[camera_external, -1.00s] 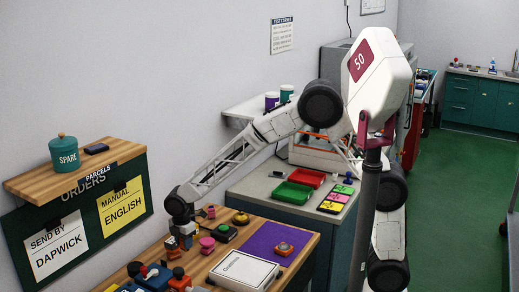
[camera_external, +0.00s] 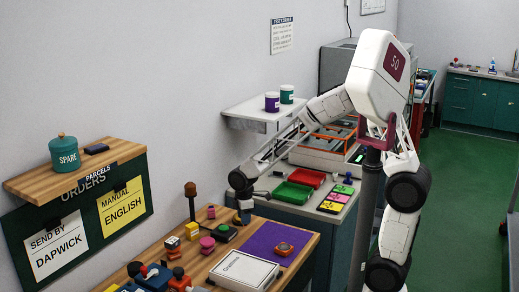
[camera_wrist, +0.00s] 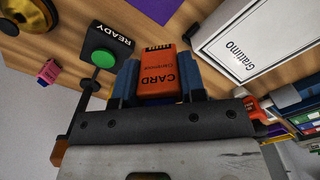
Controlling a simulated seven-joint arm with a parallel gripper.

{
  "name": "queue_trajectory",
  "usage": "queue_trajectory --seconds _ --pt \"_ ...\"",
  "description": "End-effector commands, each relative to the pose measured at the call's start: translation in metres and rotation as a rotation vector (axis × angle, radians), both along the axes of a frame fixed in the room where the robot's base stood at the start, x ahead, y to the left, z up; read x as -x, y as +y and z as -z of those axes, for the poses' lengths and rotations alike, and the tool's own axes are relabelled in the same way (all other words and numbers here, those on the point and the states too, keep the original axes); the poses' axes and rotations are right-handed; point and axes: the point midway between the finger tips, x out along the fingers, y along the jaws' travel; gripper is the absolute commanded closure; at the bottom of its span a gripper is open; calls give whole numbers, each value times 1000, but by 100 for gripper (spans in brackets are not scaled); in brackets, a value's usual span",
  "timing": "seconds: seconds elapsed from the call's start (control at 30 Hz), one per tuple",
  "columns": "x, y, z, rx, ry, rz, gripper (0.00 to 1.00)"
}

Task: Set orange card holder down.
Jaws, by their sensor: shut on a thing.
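The orange card holder (camera_wrist: 158,75) shows in the wrist view, with "CARD" printed on its face. It is held between the two blue fingers of my gripper (camera_wrist: 160,84), which is shut on it. In the external view my gripper (camera_external: 244,207) hangs over the far part of the wooden bench, left of the purple mat (camera_external: 255,238). The card holder cannot be made out in that view. Whether it touches the bench cannot be told.
A green button on a black "READY" base (camera_wrist: 106,55) is close left of the held holder in the wrist view. A white case (camera_external: 243,270) stands beside the mat, which carries an orange item (camera_external: 284,249). Several small objects crowd the bench's near left.

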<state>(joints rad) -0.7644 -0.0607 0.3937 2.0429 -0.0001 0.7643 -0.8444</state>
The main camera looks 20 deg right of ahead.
Motion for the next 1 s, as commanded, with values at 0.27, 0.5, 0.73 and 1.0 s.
queue_trajectory --seconds 0.27,0.5,0.73,1.0 --pt "2 -78 -4 -4 -5 184 85" --pt "13 -141 -1 -3 -4 342 85" --pt "30 -196 4 -5 -4 492 85" --pt "57 -253 12 -3 -3 660 85"
